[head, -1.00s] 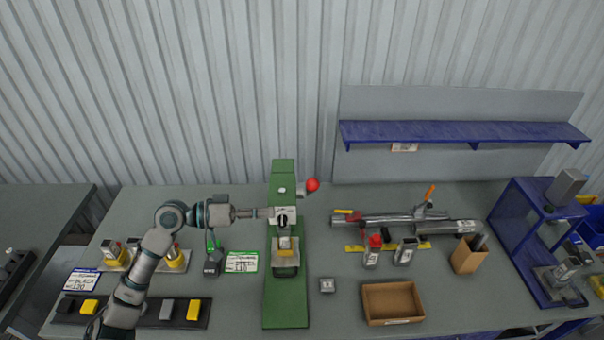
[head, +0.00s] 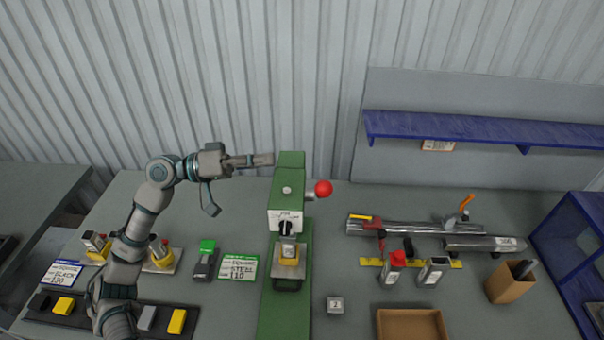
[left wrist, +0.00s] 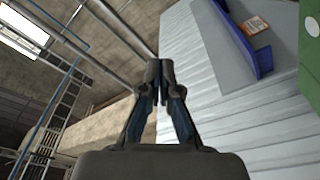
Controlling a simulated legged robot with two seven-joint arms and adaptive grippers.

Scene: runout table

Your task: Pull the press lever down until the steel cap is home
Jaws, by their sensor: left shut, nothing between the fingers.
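The green press (head: 290,185) stands upright in the middle of the bench. Its lever ends in a red ball knob (head: 323,188), raised at the right side of the press head. I cannot tell how far the cap is seated. My left gripper (head: 268,160) is shut and empty, at the upper left of the press head, across from the knob. Its closed fingers show in the left wrist view (left wrist: 160,72). My right gripper is not in view.
A card reading "square steel" (head: 239,267) and a green-topped block (head: 205,259) lie left of the press. A small grey block (head: 335,306), a cardboard box (head: 410,312) and metal tubes (head: 415,227) lie right. A blue shelf (head: 480,132) hangs behind.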

